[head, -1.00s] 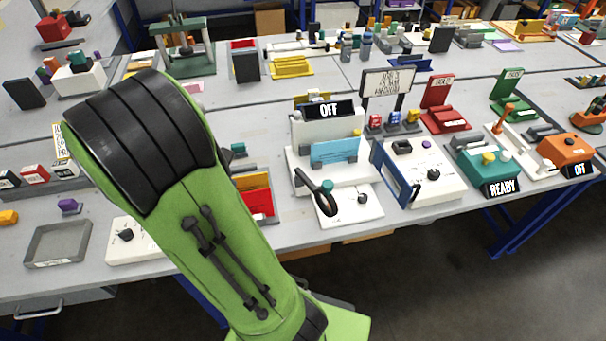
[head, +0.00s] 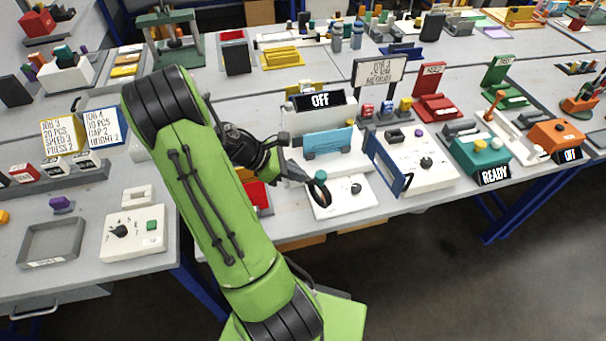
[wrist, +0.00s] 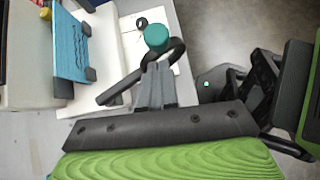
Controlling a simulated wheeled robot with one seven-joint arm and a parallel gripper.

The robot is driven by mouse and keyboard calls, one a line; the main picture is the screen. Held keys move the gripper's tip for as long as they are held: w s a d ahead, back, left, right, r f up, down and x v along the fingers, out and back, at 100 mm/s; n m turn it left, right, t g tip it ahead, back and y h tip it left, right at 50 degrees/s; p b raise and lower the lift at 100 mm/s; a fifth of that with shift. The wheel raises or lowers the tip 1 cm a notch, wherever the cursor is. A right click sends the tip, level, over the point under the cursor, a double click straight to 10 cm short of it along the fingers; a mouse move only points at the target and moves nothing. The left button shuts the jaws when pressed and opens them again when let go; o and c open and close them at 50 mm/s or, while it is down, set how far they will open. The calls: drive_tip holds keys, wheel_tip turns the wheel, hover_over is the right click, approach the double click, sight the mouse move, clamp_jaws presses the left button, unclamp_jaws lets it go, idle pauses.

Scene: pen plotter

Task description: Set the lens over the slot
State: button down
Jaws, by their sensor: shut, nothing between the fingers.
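The lens (head: 321,198), a dark ring with a flat handle, is at the front left of a white plate below the machine with the OFF display. In the wrist view the lens (wrist: 178,48) curves around a teal knob (wrist: 157,37), and its handle runs to the lower left. My gripper (head: 294,172) is at the left of the ring, close to the handle. In the wrist view my gripper (wrist: 156,70) is shut and empty, its tips overlapping the lens in the picture; I cannot tell whether they touch. I cannot make out the slot.
The white machine (head: 346,160) has a light-blue panel (head: 328,143). A black knob (head: 356,188) is on the plate, right of the lens. The table's front edge is close below the plate.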

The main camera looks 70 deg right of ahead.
drive_tip(key=shift+s+d, duration=0.4)
drive_tip(key=shift+s, duration=0.4)
drive_tip(key=shift+s+r, duration=0.1)
